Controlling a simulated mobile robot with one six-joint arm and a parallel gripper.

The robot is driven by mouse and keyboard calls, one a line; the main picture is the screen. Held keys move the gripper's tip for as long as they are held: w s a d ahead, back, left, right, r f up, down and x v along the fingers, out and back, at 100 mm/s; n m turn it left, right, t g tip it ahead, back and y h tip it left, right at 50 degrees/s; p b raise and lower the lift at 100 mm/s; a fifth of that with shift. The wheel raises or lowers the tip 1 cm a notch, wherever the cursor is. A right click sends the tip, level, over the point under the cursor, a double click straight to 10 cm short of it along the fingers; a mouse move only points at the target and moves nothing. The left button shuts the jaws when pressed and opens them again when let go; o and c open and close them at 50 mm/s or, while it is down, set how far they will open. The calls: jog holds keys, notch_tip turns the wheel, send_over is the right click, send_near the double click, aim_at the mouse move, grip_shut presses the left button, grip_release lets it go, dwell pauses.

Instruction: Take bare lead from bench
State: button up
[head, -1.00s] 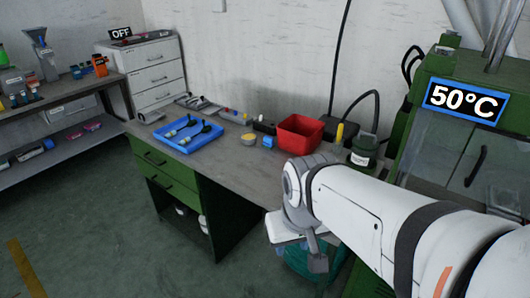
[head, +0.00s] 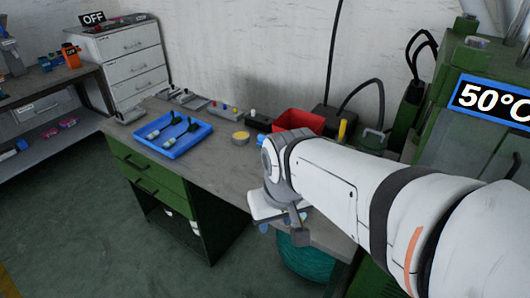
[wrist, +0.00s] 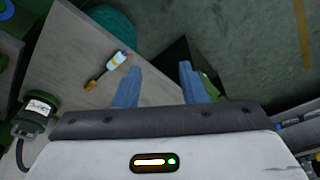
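A blue tray (head: 174,153) lies on the grey workbench (head: 222,178) in the head view. Slim leads (head: 167,141) with dark ends and pale grey ends lie in it; which of them is bare I cannot tell. My gripper (head: 283,222) hangs at the bench's front right edge, apart from the tray. In the wrist view my gripper (wrist: 160,68) has its two blue fingers well apart with nothing between them. A small orange and white item (wrist: 105,70) lies on the bench left of the fingers.
A labelled container (wrist: 38,118) shows in the wrist view. A green machine (head: 475,140) stands at the right. A teal round thing (head: 302,258) is below the gripper.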

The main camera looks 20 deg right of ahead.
jog(key=shift+o, duration=0.7)
jog(key=shift+w, duration=0.15)
jog(key=shift+o, duration=0.2)
jog(key=shift+w+d+f, duration=0.1)
jog(key=shift+w, duration=0.2)
jog(key=m+g+p, duration=0.3)
jog(key=m, duration=0.8)
send_over(301, 216)
jog(key=f, duration=0.7)
jog(key=a+f, duration=0.1)
jog(key=f, duration=0.3)
jog(key=shift+s+f, duration=0.1)
jog(key=f, duration=0.5)
jog(key=d+f, duration=0.1)
jog(key=f, duration=0.2)
jog(key=shift+w, duration=0.2)
grip_shut()
